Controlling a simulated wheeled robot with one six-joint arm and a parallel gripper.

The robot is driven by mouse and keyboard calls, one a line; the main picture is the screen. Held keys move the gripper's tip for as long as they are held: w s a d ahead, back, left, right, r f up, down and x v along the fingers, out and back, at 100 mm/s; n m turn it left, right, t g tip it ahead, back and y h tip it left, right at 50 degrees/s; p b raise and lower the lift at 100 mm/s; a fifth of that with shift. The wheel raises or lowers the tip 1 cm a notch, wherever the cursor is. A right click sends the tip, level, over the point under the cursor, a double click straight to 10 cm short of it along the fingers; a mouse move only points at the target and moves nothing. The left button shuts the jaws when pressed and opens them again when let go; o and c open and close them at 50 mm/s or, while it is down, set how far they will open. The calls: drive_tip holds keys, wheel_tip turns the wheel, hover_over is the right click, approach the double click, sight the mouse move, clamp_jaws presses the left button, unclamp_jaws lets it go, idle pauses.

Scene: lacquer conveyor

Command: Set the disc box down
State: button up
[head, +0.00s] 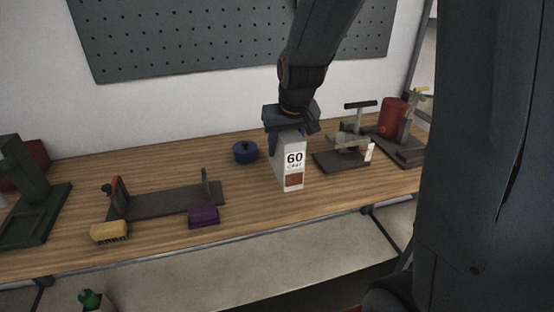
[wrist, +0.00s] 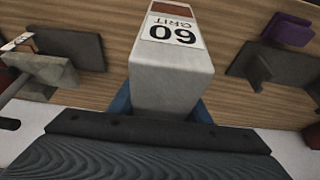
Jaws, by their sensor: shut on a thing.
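The disc box (head: 291,165) is a pale upright carton with a "60 GRIT" label and a reddish-brown patch. It is at the middle right of the wooden bench (head: 255,215) in the head view. My gripper (head: 291,136) points down and is shut on the box's upper part. In the wrist view the box (wrist: 172,75) fills the middle, between the blue fingers (wrist: 162,108) of my gripper. The box's bottom is at or just above the bench top; I cannot tell whether it touches.
A blue lidded pot (head: 245,152) stands just left of the box. A dark clamp stand (head: 340,160) is close on the right. A dark bracket (head: 170,201), a purple block (head: 203,216) and a yellow brush (head: 109,232) are to the left. Bare bench lies in front of the box.

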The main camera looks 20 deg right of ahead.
sight(291, 135)
drive_tip(key=shift+f+p, duration=0.4)
drive_tip(key=shift+f, duration=2.2)
drive_tip(key=shift+f, duration=0.1)
drive_tip(key=o, duration=1.3)
drive_tip(key=shift+r, duration=0.2)
drive_tip(key=b+v, duration=0.2)
drive_tip(key=v, duration=0.9)
drive_tip(key=shift+s+r, duration=0.25)
drive_tip(key=shift+r, duration=0.05)
